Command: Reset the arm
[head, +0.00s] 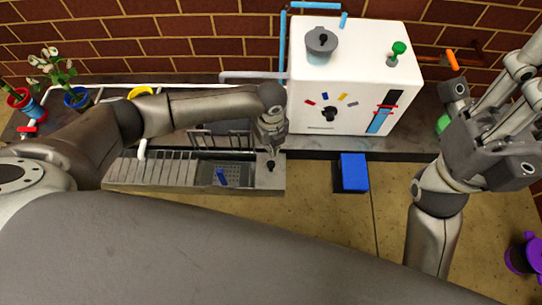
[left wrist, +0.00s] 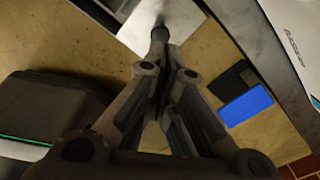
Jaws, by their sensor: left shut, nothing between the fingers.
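My left gripper (head: 268,148) is shut and empty in the head view. It hangs over the right end of the metal sink counter (head: 262,183), beside a small black knob (head: 270,166). In the left wrist view its fingers (left wrist: 162,75) are together with nothing between them. Whether the fingertips touch the knob or the counter cannot be told. My right gripper (head: 505,75) is raised at the right edge of the head view. Its fingertips are partly cut off, so its opening is unclear.
Potted flowers (head: 75,97) stand far left. A purple pot (head: 524,256) is at lower right.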

